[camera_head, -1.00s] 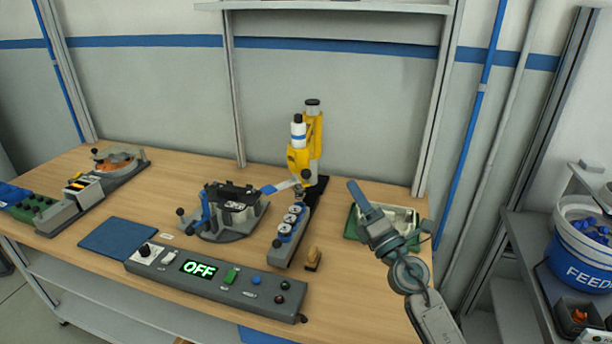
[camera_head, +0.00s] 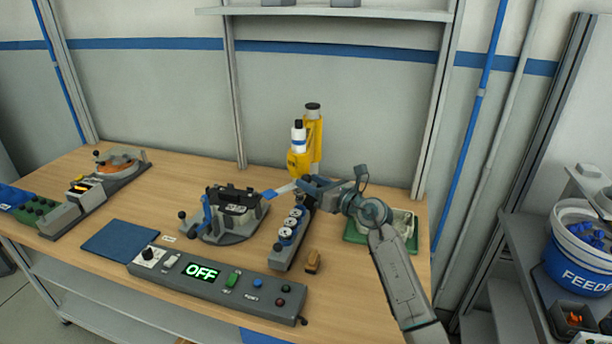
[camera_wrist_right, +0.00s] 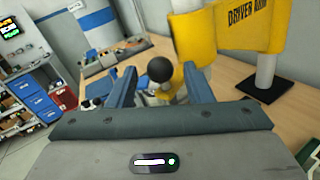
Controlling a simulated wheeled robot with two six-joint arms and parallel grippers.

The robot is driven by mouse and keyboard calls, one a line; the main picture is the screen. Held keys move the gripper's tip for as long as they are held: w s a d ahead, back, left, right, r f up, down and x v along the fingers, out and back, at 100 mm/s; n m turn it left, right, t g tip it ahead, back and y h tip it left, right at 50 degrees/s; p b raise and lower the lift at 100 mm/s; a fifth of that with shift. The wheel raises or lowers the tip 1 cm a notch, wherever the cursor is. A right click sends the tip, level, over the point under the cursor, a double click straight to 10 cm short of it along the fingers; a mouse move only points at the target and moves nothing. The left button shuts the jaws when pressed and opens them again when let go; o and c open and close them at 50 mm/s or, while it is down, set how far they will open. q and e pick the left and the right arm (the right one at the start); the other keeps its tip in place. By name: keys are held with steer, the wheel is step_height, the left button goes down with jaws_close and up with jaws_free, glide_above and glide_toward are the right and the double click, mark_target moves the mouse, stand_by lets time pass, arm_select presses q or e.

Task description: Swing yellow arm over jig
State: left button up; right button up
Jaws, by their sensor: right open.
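The yellow arm (camera_head: 314,135) stands upright at the back of the bench, with a white and blue driver (camera_head: 298,145) hanging on its front. In the right wrist view the yellow arm (camera_wrist_right: 244,40) fills the upper right and reads "DRIVER ARM". The grey jig (camera_head: 230,222) with a dark top part and blue handle sits to its left. My right gripper (camera_head: 303,184) is open at the driver's lower end. In the wrist view a round black knob (camera_wrist_right: 160,69) shows between its blue fingers (camera_wrist_right: 163,88). Contact cannot be told. My left gripper is out of view.
A grey strip with several round blue-and-white parts (camera_head: 286,236) lies in front of the arm. A control box (camera_head: 216,282) reading "OFF" is at the front. A green tray (camera_head: 410,241) lies under my right arm. A blue mat (camera_head: 119,240) lies left.

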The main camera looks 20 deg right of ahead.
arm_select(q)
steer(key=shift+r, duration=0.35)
arm_select(e)
steer(key=shift+x, duration=1.2)
jaws_close()
